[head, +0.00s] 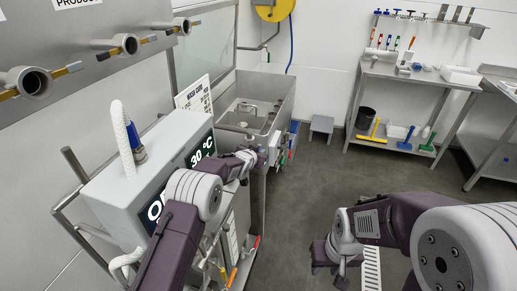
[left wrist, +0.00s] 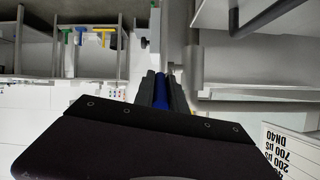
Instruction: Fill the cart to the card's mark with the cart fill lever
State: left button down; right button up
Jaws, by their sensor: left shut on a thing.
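My left gripper (head: 262,158) reaches over the grey box with the display and is beside the front of the steel tank (head: 275,100). In the left wrist view the left gripper (left wrist: 160,88) is shut on a blue handle (left wrist: 160,92), seen between its dark fingers. I cannot tell from the frames how far the handle is turned. A white card (head: 195,97) with small print stands behind the box; a white card with "200 µS" and "DN40" shows upside down in the left wrist view (left wrist: 288,150). My right gripper (head: 330,262) hangs over the floor, its finger gap unclear.
The grey box (head: 150,165) has a display, partly hidden by my left arm, reading "30 °C". Steel pipe outlets with handles (head: 125,43) line the upper left. A table with tools (head: 400,75) stands at the back right. A small grey stool (head: 321,126) stands on open floor.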

pick_arm(q)
jog(key=c, duration=1.4)
grip_release()
jog(key=shift+o, duration=0.2)
jog(key=shift+s, duration=0.1)
jog(key=b+v, duration=0.1)
jog(key=v, duration=0.8)
